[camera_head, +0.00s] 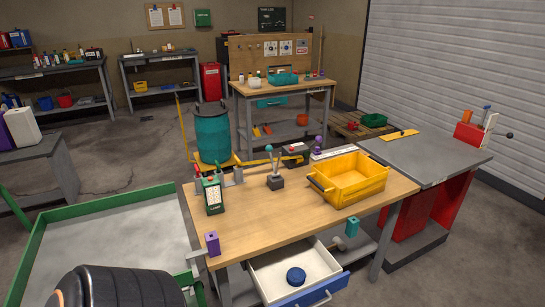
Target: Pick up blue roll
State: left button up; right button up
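A small round blue piece, which looks like the blue roll (296,276), lies in the white open drawer (268,262) under the wooden workbench (270,211). The drawer is pulled out toward me and its front edge is blue. Nothing touches the roll from above and its top is in plain view. Neither my left nor my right gripper shows in the head view.
A yellow crate (355,181) and a green-and-black device (213,194) stand on the workbench. A purple block (212,243) is at its near left corner. Floor shows at right.

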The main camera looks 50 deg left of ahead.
aim_at(296, 277)
jog(key=u, duration=1.5)
